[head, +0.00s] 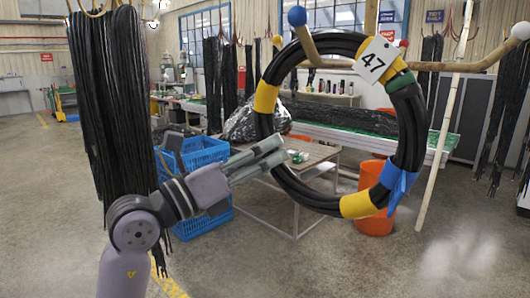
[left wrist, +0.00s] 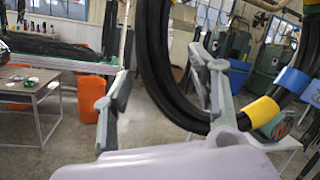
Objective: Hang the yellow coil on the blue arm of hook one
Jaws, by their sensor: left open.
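The coil (head: 270,125) is a large ring of black hose with yellow bands, a blue band, a green band and a white tag reading 47. It hangs upright in the air, its top at the wooden hook. The hook's blue-tipped arm (head: 297,17) rises at the coil's upper left, its ball above the hose, and the coil appears to hang on it. My left gripper (head: 272,158) is open at the coil's left side. In the left wrist view the coil (left wrist: 158,75) shows between and behind the spread fingers (left wrist: 160,92). My right gripper is out of view.
A white-tipped arm (head: 520,31) reaches right. Thick black hoses (head: 110,100) hang at the left, near my arm. A blue crate (head: 205,150), a table (head: 325,153) and an orange bin (head: 372,222) stand behind and below. The front floor is clear.

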